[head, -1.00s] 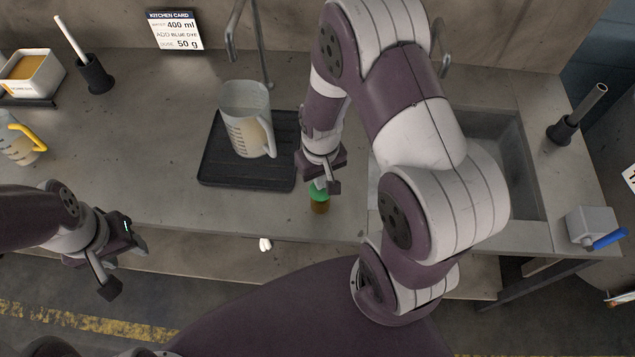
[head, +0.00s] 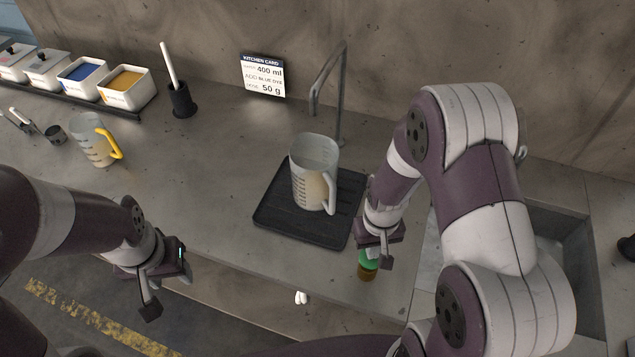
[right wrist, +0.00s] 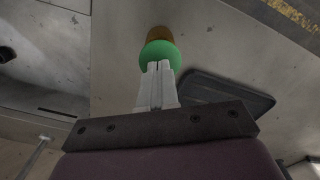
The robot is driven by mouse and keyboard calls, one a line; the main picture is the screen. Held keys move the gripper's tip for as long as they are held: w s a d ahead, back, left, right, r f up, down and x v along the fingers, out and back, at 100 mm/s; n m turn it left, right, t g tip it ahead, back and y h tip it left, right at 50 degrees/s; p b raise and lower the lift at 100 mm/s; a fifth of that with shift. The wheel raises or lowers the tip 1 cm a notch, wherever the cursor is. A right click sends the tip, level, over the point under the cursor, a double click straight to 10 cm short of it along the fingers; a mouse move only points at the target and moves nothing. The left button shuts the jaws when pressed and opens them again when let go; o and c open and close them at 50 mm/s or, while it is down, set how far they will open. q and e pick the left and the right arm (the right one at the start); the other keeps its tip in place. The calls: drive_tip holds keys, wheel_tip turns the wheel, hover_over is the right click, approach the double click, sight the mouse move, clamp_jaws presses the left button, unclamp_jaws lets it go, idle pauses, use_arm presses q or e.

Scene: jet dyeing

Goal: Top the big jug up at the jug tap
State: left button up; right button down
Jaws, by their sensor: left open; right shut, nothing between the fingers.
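The big jug (head: 312,178), clear with a pale handle, stands upright on the black drip tray (head: 280,223). The jug tap (head: 326,78) rises behind it, its spout arching above the jug. I see no stream; the level in the jug is hard to read. A green-topped button (head: 368,258) with a brown base is at the counter's front, right of the tray. My right gripper (head: 377,249) is shut and empty, its tips at the green top (right wrist: 162,52); I cannot tell if they touch. My left gripper (head: 166,292) is open and empty by the counter's front edge.
A measuring jug with yellow handle (head: 97,142), a dark holder with a white stick (head: 181,98) and tubs of blue (head: 82,90) and orange powder (head: 126,97) stand at left. A kitchen card (head: 263,76) is at the wall. A sink (head: 560,238) is right.

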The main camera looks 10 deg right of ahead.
drive_tip(key=shift+s+f+b, duration=0.1)
drive_tip(key=shift+f+b, duration=0.6)
drive_tip(key=shift+f, duration=0.4)
idle(3.2)
idle(0.6)
wheel_tip(320, 180, up, 7)
drive_tip(key=p, duration=0.7)
drive_tip(key=shift+r, duration=0.2)
drive_tip(key=shift+f, duration=0.2)
